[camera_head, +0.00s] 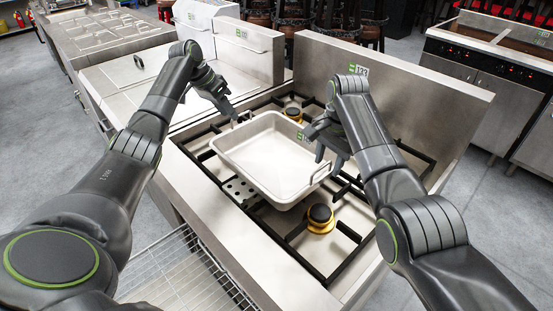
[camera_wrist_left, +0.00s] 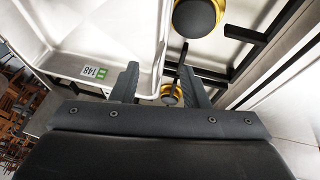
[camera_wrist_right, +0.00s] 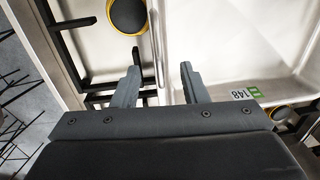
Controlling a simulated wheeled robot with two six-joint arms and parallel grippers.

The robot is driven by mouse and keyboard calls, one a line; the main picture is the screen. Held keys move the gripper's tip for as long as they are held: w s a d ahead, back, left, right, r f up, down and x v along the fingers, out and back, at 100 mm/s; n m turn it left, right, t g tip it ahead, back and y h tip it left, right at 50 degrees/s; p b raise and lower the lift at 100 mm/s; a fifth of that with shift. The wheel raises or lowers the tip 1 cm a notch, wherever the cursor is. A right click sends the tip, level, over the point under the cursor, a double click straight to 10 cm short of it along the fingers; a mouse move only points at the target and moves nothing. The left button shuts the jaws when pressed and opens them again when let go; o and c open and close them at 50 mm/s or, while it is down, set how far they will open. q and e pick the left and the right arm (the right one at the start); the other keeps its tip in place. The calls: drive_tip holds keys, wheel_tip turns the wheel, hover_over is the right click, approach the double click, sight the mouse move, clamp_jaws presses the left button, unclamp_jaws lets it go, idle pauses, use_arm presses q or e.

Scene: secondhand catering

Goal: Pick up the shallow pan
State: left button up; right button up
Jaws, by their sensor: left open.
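My left gripper (camera_head: 236,121) is open at the pan's far left end. In the left wrist view its fingers (camera_wrist_left: 160,88) lie either side of the pan's edge (camera_wrist_left: 163,45). I cannot tell whether either gripper touches the pan.
The stove (camera_head: 262,232) has black grates and brass-ringed burners (camera_head: 320,216) around the pan. A tall steel backsplash (camera_head: 400,95) rises behind. Another steel unit (camera_head: 135,75) stands at the left. A wire shelf (camera_head: 190,275) is at the stove's front.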

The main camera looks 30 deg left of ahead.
sight(239, 126)
use_arm(q)
drive_tip(key=shift+x, duration=2.7)
use_arm(e)
drive_tip(key=shift+w+a+f, duration=0.1)
drive_tip(key=shift+f, duration=1.25)
drive_tip(key=shift+a+f, duration=0.1)
drive_tip(key=shift+f, duration=1.2)
use_arm(q)
drive_tip(key=c, duration=0.9)
use_arm(e)
clamp_jaws()
use_arm(q)
drive_tip(key=shift+r, duration=0.1)
